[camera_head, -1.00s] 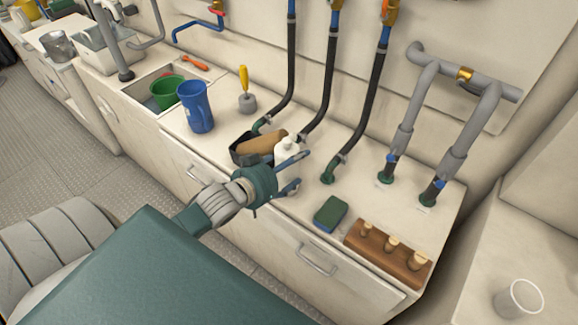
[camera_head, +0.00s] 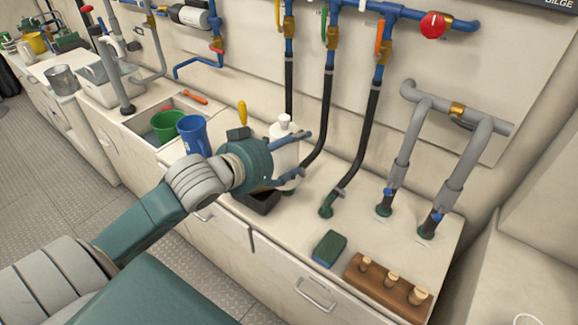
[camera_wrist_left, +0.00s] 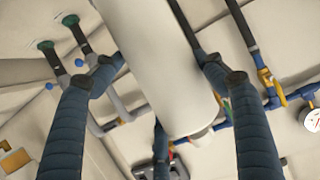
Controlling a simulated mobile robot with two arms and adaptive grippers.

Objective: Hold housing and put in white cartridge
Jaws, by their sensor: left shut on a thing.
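The white cartridge (camera_head: 285,152), a white cylinder with a small knob on top, is upright between the fingers of my left gripper (camera_head: 296,156). The gripper is shut on it and holds it above the counter, by the black tray. In the left wrist view the white cylinder (camera_wrist_left: 160,60) fills the space between the dark fingers. A blue cup-like vessel (camera_head: 192,134), which may be the housing, stands by the sink, left of the gripper and partly hidden by my wrist. My right gripper is not in view.
A black tray (camera_head: 262,203) is mostly hidden under the gripper. A green and blue sponge (camera_head: 329,248) and a wooden block with plugs (camera_head: 385,284) lie to the right. A green bucket (camera_head: 166,124) is in the sink. Hoses and pipes rise behind the gripper.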

